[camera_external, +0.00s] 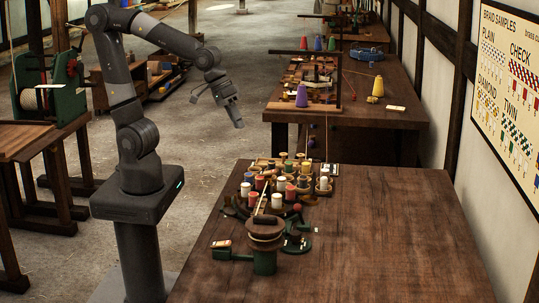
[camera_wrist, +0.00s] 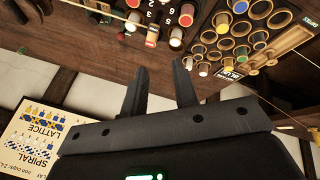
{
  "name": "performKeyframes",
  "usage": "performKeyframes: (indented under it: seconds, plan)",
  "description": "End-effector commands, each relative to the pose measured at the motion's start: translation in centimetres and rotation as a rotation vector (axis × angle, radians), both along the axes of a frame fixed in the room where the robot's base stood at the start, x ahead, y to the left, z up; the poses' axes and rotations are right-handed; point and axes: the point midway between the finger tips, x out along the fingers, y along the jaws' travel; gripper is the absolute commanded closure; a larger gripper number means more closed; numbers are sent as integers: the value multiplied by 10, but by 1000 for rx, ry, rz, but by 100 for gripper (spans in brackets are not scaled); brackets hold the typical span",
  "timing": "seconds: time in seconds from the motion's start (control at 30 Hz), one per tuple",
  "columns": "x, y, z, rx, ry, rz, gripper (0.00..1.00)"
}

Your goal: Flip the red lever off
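I cannot make out with certainty which part is the red lever. My gripper (camera_external: 234,114) is in the air left of the tables, well apart from the winder. In the wrist view my gripper (camera_wrist: 160,67) has its two fingers apart with nothing between them.
Several thread spools (camera_external: 277,201) crowd the back left of the near table (camera_external: 380,230); its right side is clear. A farther table (camera_external: 395,115) carries cones. A green-sided machine (camera_external: 50,88) stands at left. A braid sample board (camera_external: 508,80) hangs on the right wall.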

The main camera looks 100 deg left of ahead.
Motion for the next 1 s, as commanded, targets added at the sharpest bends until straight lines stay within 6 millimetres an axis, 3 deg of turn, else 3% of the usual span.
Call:
performKeyframes:
  seconds: [0.3,0.5,0.73,1.0]
  plan:
    - [63,-45,-43,-152,56,302,100]
    - [95,-76,-75,-231,79,491,100]
    - [116,-101,-102,-290,85,639,100]
    - [123,-109,-111,-312,84,688,100]
